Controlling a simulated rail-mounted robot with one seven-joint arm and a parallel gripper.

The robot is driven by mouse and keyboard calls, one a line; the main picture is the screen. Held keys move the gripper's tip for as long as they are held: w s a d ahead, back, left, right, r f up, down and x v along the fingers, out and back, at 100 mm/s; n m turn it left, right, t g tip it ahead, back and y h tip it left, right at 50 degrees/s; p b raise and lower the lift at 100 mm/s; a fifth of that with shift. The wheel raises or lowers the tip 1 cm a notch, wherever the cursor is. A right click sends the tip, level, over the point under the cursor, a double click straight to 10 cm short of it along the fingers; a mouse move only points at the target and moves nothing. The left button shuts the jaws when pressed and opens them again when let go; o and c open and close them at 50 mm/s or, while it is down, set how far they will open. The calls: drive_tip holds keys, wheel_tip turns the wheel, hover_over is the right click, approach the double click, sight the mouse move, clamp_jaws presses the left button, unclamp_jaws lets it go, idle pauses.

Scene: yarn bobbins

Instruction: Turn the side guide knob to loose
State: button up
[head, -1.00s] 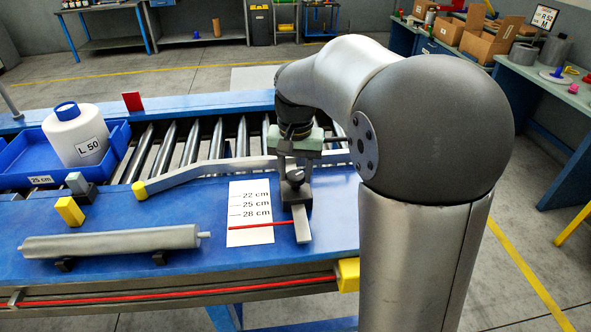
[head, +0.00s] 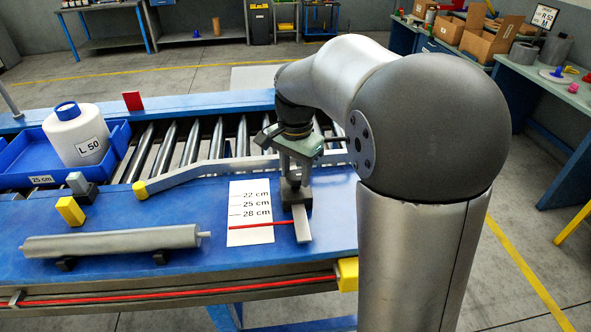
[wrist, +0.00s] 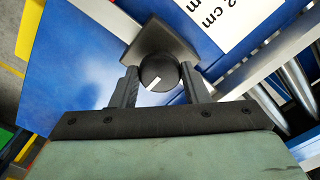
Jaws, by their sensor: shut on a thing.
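The side guide knob (wrist: 157,72) is a dark round knob with a white mark on its face, in the middle of the wrist view. It sits on a dark grey block. My gripper (wrist: 158,82) has one finger on each side of the knob and is shut on it. In the head view my gripper (head: 294,172) points down onto the guide's clamp block (head: 298,194). The knob is hidden there by the fingers. The pale side guide rail (head: 205,168) runs left from the clamp to a yellow end.
A printed scale card (head: 250,228) with 22, 25 and 28 cm marks lies left of the clamp. A blue tray (head: 118,138) holds a white bobbin (head: 76,135) labelled L 50. A grey roller (head: 110,242) lies at the front left. Metal conveyor rollers run behind the rail.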

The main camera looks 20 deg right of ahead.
sight(296, 175)
idle(0.3)
drive_tip(key=o, duration=1)
drive_tip(key=shift+r, duration=0.15)
wheel_tip(296, 175, up, 17)
drive_tip(key=shift+r, duration=0.15)
drive_tip(key=s+f+n, duration=0.3)
drive_tip(key=s+f, duration=0.4)
drive_tip(key=s+f+n, duration=0.4)
drive_tip(key=s+f, duration=0.4)
drive_tip(key=s+f+n, duration=0.3)
drive_tip(key=s+f, duration=0.4)
drive_tip(key=f, duration=0.1)
drive_tip(key=shift+s+a+f+n+t, duration=0.1)
drive_tip(key=shift+s+f+n+t, duration=0.05)
drive_tip(key=shift+s+n+t, duration=0.2)
